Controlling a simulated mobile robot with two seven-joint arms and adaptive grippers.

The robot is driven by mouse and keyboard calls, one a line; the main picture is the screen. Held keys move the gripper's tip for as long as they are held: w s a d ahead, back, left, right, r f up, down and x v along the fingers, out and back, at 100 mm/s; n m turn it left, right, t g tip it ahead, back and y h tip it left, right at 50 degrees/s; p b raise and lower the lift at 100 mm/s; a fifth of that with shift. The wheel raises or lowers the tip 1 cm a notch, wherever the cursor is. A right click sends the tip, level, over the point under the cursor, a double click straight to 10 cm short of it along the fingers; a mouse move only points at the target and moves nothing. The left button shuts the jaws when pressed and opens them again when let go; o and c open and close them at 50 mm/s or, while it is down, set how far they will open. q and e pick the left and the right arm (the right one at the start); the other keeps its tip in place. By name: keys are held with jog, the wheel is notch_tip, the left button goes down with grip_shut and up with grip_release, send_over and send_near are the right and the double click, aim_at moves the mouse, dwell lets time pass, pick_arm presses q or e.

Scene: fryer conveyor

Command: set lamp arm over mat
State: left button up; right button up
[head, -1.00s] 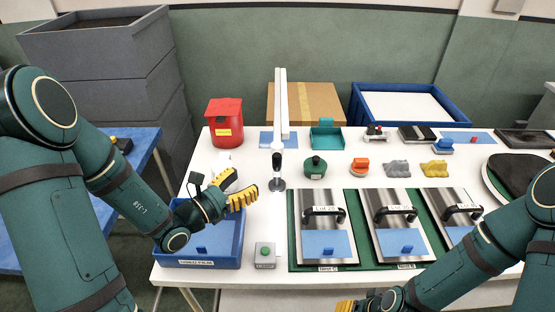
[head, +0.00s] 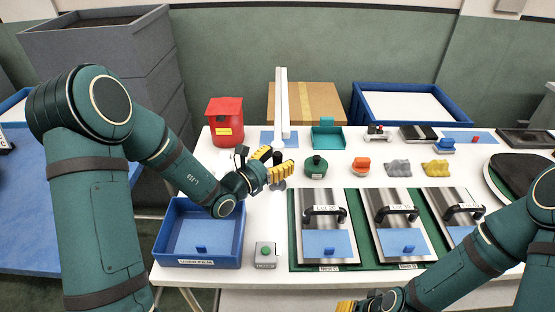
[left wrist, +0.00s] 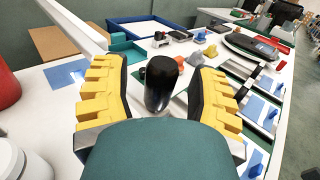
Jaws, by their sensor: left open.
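The lamp arm (head: 281,105) is a long white bar reaching back over the table; it also shows at upper left in the left wrist view (left wrist: 72,22). Its black handle (left wrist: 160,82) stands between the open yellow fingers of my left gripper (left wrist: 158,75), with gaps visible on both sides. In the head view my left gripper (head: 276,163) covers most of the handle and post. A blue mat (head: 268,140) lies on the table under the bar; a second blue mat (head: 482,137) lies at the back right. My right gripper (head: 346,306) is mostly cut off at the bottom edge.
A blue bin (head: 205,262) and a green-button box (head: 265,254) stand at the front left. A red bin (head: 226,122) is behind. Steel plates with black handles (head: 325,232) fill the front right. A dark green round object (head: 316,167) sits close right of my left gripper.

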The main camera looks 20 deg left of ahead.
pick_arm(q)
grip_shut()
jog(key=shift+a, duration=0.1)
